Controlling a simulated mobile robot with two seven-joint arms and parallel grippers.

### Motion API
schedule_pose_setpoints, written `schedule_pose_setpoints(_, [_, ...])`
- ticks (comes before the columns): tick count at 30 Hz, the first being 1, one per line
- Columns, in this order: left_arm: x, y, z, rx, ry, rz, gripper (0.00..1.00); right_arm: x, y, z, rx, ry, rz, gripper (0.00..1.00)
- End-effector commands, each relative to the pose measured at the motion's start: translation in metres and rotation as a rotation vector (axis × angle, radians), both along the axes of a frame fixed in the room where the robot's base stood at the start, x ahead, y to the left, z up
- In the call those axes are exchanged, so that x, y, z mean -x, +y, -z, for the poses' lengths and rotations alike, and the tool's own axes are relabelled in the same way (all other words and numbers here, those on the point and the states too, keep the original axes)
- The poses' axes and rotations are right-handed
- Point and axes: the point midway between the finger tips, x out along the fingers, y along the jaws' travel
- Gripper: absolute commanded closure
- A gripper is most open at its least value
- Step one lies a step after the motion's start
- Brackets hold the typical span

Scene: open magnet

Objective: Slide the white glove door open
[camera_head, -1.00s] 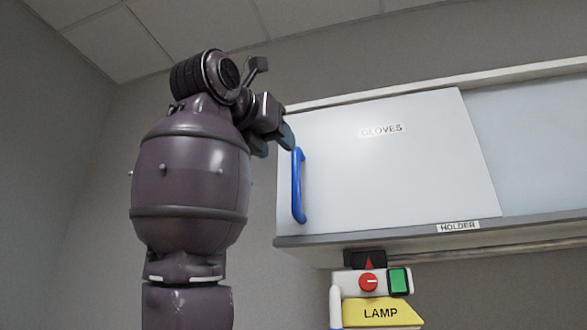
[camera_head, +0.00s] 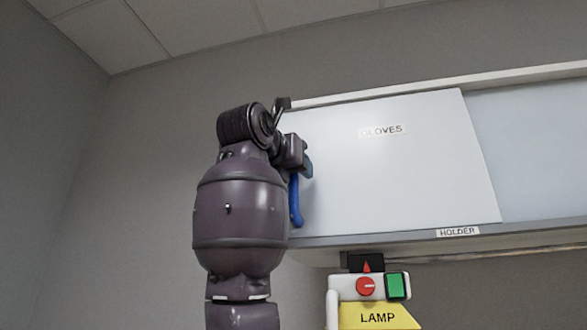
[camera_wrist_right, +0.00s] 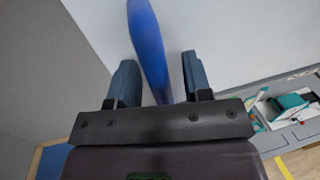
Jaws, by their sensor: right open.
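The white glove door (camera_head: 400,165), labelled GLOVES, covers the left part of the wall cabinet. Its blue upright handle (camera_head: 296,205) is near the door's left edge, its upper part hidden behind my right gripper (camera_head: 305,166). In the right wrist view, the handle (camera_wrist_right: 147,45) runs between the two open fingers of my right gripper (camera_wrist_right: 158,78). The fingers are apart, one on each side of the handle; I cannot tell whether either touches it. My left gripper is not in view.
A paler panel (camera_head: 535,140) fills the cabinet's right part. A HOLDER label (camera_head: 458,232) is on the cabinet's lower edge. Below hangs a lamp control (camera_head: 368,287) with a red knob, green switch and yellow LAMP sign. The wall left of the cabinet is bare.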

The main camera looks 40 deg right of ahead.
Motion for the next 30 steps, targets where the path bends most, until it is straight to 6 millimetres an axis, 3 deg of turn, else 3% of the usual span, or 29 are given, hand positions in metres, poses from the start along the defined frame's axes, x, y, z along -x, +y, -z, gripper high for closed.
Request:
schedule_pose_setpoints(5, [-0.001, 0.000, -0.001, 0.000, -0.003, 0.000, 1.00, 0.000, 0.000, 0.000, 0.000, 0.000, 0.000, 0.56])
schedule_pose_setpoints(14, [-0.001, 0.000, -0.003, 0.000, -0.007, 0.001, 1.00, 0.000, 0.000, 0.000, 0.000, 0.000, 0.000, 1.00])
schedule_pose_setpoints(23, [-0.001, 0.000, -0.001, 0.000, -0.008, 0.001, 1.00, 0.003, -0.002, 0.001, 0.000, -0.001, -0.001, 1.00])
schedule_pose_setpoints(30, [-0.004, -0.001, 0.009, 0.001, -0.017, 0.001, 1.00, 0.031, -0.025, 0.003, -0.002, -0.004, -0.001, 1.00])
